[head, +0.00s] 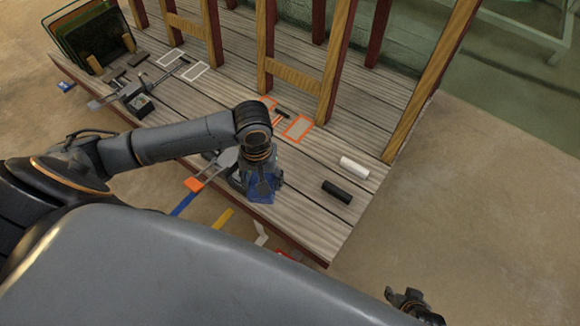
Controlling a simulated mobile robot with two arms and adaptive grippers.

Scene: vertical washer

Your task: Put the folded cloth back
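My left arm reaches in from the left, and its gripper (262,190) points down over the front part of a wooden slatted platform. A blue thing (264,197) shows at and below its fingers. It may be the folded cloth, but it is partly hidden and I cannot tell whether the fingers hold it. My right gripper (412,303) is low at the bottom right, over the floor and away from the platform. Its fingers are small and dark, and their opening is unclear. No other thing in view is clearly a folded cloth.
The platform (325,228) carries wooden posts (340,65), a white roll (354,167), a black roll (336,192) and orange-edged frames (298,128). A dark rack (92,38) stands at the far left. Colored strips (222,219) lie along the front edge. The floor (480,190) at right is clear.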

